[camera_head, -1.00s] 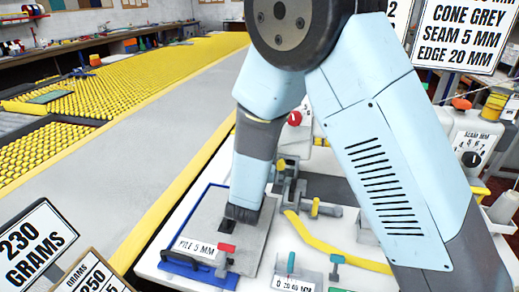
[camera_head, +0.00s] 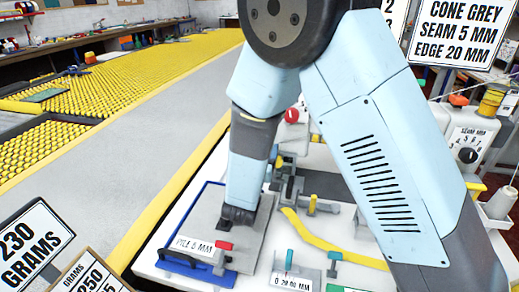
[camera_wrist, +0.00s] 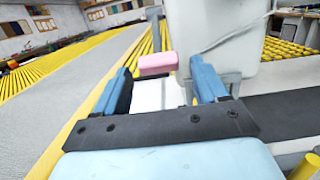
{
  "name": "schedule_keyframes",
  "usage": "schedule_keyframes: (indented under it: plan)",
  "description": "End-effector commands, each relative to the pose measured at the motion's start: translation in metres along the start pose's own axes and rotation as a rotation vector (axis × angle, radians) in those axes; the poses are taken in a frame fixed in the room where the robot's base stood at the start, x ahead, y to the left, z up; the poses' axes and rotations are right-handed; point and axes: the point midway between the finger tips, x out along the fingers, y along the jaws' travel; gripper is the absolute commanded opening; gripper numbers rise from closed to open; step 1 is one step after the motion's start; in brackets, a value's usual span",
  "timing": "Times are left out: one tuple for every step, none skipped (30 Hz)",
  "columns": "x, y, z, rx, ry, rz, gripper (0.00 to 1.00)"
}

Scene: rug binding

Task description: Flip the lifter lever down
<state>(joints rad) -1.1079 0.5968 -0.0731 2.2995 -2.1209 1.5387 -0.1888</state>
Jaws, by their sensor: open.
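A pink-red bar (camera_wrist: 158,64), which looks like the lifter lever's handle, shows in the wrist view in front of a white machine body (camera_wrist: 222,45). It lies roughly level, and its right end meets the machine side. My gripper (camera_wrist: 161,72) is open, with one blue finger to the left and one to the right of the bar in the picture. I cannot tell whether either finger touches it. In the head view my gripper (camera_head: 238,215) is the dark end of the arm, over a grey plate; its fingertips and the pink-red bar cannot be made out there.
A blue-edged board with a "PILE 5 MM" label (camera_head: 194,246) and a red lever (camera_head: 224,246) lies below my arm. A yellow-edged grey rug (camera_head: 130,140) stretches away left.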

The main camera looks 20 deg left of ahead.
Motion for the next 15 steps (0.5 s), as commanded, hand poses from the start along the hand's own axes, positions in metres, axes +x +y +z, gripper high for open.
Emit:
schedule_keyframes:
  plan:
    - [-0.007, 0.001, 0.0, 0.0, 0.001, 0.003, 0.72]
    - [-0.011, 0.001, 0.0, -0.001, 0.0, 0.004, 0.72]
    - [-0.018, 0.0, 0.0, -0.001, 0.001, 0.004, 0.72]
    - [-0.023, 0.0, 0.0, -0.001, 0.001, 0.003, 0.72]
    - [-0.029, 0.001, 0.0, -0.001, 0.001, 0.004, 0.72]
    - [-0.037, 0.001, 0.0, -0.001, 0.001, 0.005, 0.72]
    - [-0.043, 0.001, -0.001, -0.002, 0.002, 0.004, 0.72]
    - [-0.049, 0.0, -0.001, -0.003, 0.002, 0.005, 0.72]
    - [-0.057, 0.001, -0.001, -0.002, 0.001, 0.004, 0.72]
    - [-0.063, 0.001, -0.001, -0.002, 0.001, 0.004, 0.72]
    - [-0.069, 0.001, -0.001, -0.002, 0.002, 0.005, 0.72]
    - [-0.077, 0.0, -0.001, -0.002, 0.002, 0.004, 0.72]
    - [-0.082, 0.0, -0.001, -0.002, 0.001, 0.004, 0.72]
    - [-0.088, 0.001, -0.001, -0.002, 0.001, 0.004, 0.72]
    - [-0.095, 0.001, -0.001, -0.002, 0.002, 0.004, 0.72]
